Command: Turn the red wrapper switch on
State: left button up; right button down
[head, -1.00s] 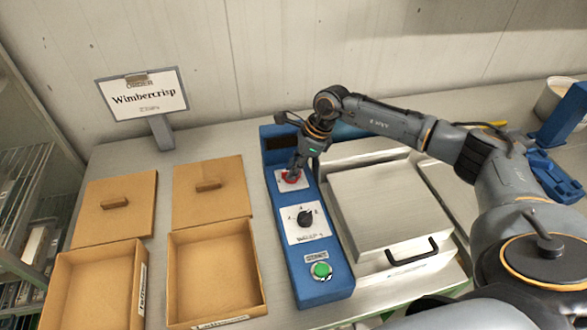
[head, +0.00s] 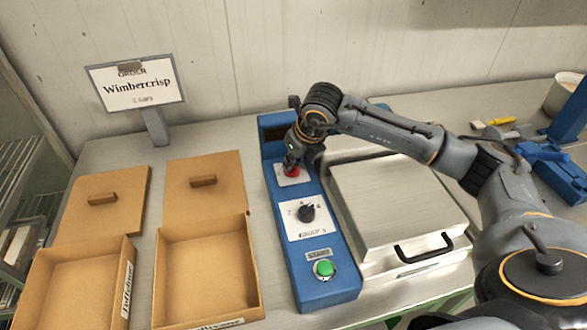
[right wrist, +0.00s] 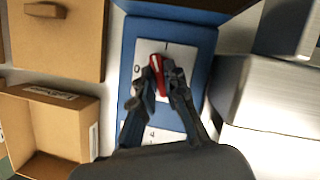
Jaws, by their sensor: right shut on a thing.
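The red wrapper switch (head: 292,172) is a red rotary handle on a white plate near the far end of the blue control panel (head: 330,291). My right gripper (head: 290,165) reaches down onto it. In the right wrist view, the gripper (right wrist: 158,77) is shut on the red switch handle (right wrist: 157,68), one finger on each side. The handle's upper end tilts slightly left there. The plate shows a 0 left of the handle and a mark above it, slightly right of the handle's end. My left gripper is in neither view.
The panel also carries a black dial (head: 306,213) and a green button (head: 324,269). A metal press with a black handle (head: 424,248) stands to the right. Open cardboard boxes (head: 209,231) lie left, with an order sign (head: 136,87) behind.

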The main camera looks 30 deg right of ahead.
jog(key=m+h+b, duration=0.1)
jog(key=m+b, duration=0.1)
jog(key=m, duration=0.1)
jog(key=shift+w+a+b, duration=0.1)
jog(key=shift+b, duration=0.2)
jog(key=shift+r+m+h+b, duration=0.1)
jog(key=shift+m+h+b, duration=0.4)
jog(key=shift+m, duration=0.4)
jog(key=c, duration=1.5)
grip_release()
jog(key=shift+o, duration=0.6)
jog(key=v, duration=1.2)
